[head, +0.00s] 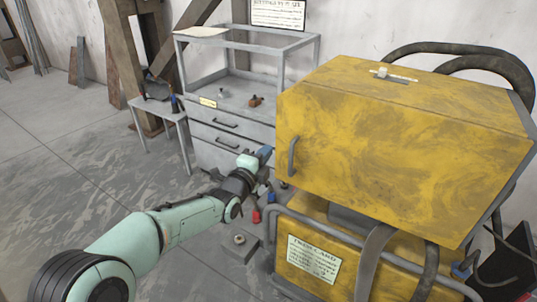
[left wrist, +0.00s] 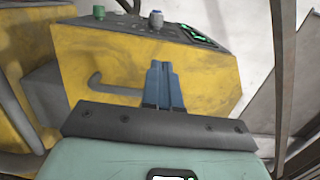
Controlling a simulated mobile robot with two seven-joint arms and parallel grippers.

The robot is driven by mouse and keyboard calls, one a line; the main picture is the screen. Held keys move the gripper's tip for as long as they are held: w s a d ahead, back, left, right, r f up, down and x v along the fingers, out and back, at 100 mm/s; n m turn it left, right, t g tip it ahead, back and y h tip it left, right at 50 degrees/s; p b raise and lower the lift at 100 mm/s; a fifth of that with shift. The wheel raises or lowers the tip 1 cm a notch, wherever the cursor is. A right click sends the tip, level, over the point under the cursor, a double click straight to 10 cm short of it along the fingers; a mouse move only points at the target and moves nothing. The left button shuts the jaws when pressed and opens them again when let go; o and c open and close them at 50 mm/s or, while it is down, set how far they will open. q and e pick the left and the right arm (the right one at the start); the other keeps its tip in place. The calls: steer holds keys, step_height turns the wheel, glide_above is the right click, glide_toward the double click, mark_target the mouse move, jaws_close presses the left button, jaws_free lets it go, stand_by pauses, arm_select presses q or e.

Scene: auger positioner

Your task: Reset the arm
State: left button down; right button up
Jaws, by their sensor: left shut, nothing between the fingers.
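My left gripper (head: 264,153) is shut and empty, reaching toward the left end of the large yellow machine (head: 400,140). Its two blue fingers (left wrist: 160,72) stand together in the left wrist view. A grey handle (head: 293,156) is on the left part of the yellow box in the head view. The left wrist view shows a yellow body (left wrist: 130,62) behind the fingers, with a curved grey handle (left wrist: 108,86) just left of them. A blue-topped knob (left wrist: 157,19), a green knob (left wrist: 98,12) and a green-lit display (left wrist: 200,34) are on its upper panel. Gripper contact with the machine cannot be told. My right gripper is not in view.
A grey drawer cabinet (head: 228,133) with a frame on top stands behind my left gripper. A small side table (head: 158,108) is left of it. Grey pipes (head: 330,230) and thick hoses run around the machine. The floor at left is open.

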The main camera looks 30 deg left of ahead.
arm_select(q)
steer(key=s, duration=0.8)
steer(key=s+d+f+n+g+h+p, duration=0.1)
steer(key=d+f+n+g, duration=0.2)
steer(key=f, duration=0.7)
steer(key=s+d+f+n+g+p, duration=0.1)
steer(key=d+f+n+g+p, duration=0.15)
steer(key=f, duration=0.65)
steer(key=s+d+f+n+g+h+p, duration=0.1)
steer(key=d+f+n+g, duration=0.2)
steer(key=f, duration=0.7)
steer(key=s+d+f+n+g+h+p, duration=0.1)
steer(key=s+d+f+n+g, duration=0.2)
steer(key=s+f, duration=0.3)
steer(key=s+d+f+n+g+h+p, duration=0.1)
steer(key=s+d+f+n+g+p, duration=0.2)
steer(key=s+f, duration=0.4)
steer(key=s+d+f+n+g, duration=0.2)
steer(key=s+d+n, duration=0.1)
steer(key=s, duration=0.4)
steer(key=s+d+f+n+g+h, duration=0.1)
steer(key=s+d+n+g, duration=0.1)
steer(key=s, duration=0.5)
steer(key=shift+d+f+n+p, duration=0.45)
steer(key=shift+d+n, duration=0.25)
steer(key=shift+n, duration=0.15)
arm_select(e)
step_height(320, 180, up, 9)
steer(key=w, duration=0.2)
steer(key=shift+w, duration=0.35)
